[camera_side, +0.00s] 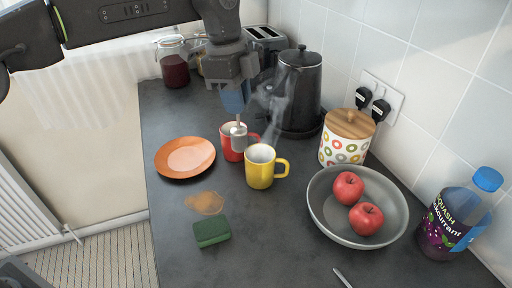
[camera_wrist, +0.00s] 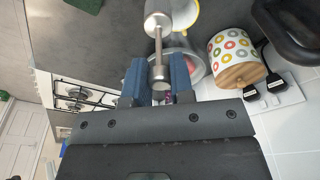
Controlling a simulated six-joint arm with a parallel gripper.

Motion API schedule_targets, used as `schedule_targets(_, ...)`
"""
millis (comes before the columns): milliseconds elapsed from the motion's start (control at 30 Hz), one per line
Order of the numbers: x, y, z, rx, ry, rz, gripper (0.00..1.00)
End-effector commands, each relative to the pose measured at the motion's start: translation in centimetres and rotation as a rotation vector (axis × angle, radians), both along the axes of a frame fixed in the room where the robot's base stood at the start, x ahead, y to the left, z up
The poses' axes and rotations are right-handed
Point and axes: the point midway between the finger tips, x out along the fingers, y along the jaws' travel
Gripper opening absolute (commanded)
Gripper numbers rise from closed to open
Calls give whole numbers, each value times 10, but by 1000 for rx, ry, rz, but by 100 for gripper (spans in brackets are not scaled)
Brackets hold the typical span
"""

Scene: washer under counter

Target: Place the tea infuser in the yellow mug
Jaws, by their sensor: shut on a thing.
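The tea infuser (camera_side: 239,137) is a grey metal rod with a cylindrical head, hanging head down from my gripper (camera_side: 233,100). In the wrist view my gripper (camera_wrist: 159,82) has its blue fingers on either side of the infuser (camera_wrist: 158,50), shut on its handle end. The yellow mug (camera_side: 260,168) stands upright, handle to the right. In the side view the infuser's head appears in front of the red mug (camera_side: 228,152), up and left of the yellow mug's opening. The yellow mug (camera_wrist: 190,14) is partly cut off at the wrist view's top edge.
A dark kettle (camera_side: 300,88) steams behind the mugs. A patterned canister (camera_side: 345,145) and a grey bowl (camera_side: 320,215) with two apples are to the right. An orange plate (camera_side: 185,157), a brown spill (camera_side: 205,203) and a green sponge (camera_side: 212,232) lie left and in front.

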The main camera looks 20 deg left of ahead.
Motion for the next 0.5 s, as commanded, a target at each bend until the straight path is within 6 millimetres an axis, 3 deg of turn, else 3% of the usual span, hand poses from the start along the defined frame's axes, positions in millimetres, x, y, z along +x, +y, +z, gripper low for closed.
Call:
schedule_targets(200, 22, -24, -3, 0, -1, -17, 0)
schedule_targets(500, 30, -35, -12, 2, 0, -26, 0)
